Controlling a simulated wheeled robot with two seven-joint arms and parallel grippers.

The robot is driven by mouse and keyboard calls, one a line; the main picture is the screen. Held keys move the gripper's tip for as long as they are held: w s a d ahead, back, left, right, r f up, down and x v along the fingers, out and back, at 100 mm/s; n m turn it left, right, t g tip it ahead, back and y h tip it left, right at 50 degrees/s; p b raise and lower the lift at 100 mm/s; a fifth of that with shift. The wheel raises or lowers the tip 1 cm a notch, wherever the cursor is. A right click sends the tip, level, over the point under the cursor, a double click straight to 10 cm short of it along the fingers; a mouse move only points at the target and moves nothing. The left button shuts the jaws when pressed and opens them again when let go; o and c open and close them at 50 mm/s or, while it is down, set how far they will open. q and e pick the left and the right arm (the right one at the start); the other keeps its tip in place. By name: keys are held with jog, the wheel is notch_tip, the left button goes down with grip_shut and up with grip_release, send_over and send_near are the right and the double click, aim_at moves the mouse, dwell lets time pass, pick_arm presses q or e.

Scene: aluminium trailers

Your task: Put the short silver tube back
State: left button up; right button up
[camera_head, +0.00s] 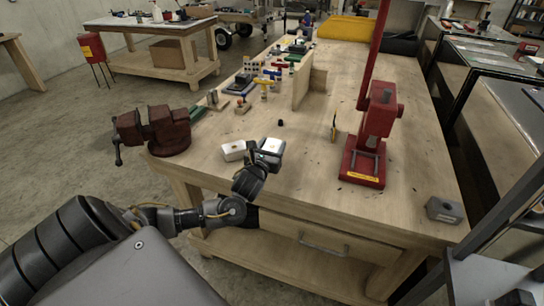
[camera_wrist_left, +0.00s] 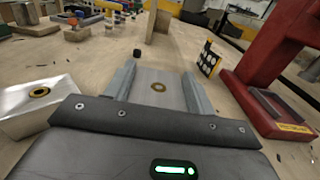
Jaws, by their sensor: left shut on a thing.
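My left gripper (camera_head: 262,163) reaches over the near end of the wooden workbench. It is shut on a short silver tube (camera_head: 272,146), a squarish silver piece. In the left wrist view the silver tube (camera_wrist_left: 158,88) lies between the two grey fingers, with a round brass-rimmed hole in its top face; its lower part is hidden. A similar silver piece (camera_head: 233,150) with the same kind of hole stands just left of it; it also shows in the left wrist view (camera_wrist_left: 38,105). My right gripper is not in view.
A red arbor press (camera_head: 366,160) stands to the right on the workbench (camera_head: 310,175). A red vise (camera_head: 165,130) sits at the left edge. A small black piece (camera_head: 280,123), an upright board (camera_head: 310,85) and several coloured parts are farther back. A grey block (camera_head: 444,210) lies at the right corner.

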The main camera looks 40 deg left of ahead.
pick_arm(q)
jog(key=shift+w+a+f, duration=0.1)
jog(key=shift+w+f, duration=0.15)
jog(key=shift+f, duration=0.1)
notch_tip(320, 180, down, 3)
jog(key=shift+w+a+f+p, duration=0.1)
jog(key=shift+w+a+p, duration=0.05)
jog(key=shift+p, duration=0.2)
jog(key=shift+f, duration=0.15)
jog(key=shift+f, duration=0.1)
jog(key=o, duration=1.1)
jog(key=shift+c, duration=0.2)
jog(key=v, duration=1.2)
jog(key=shift+b, duration=0.3)
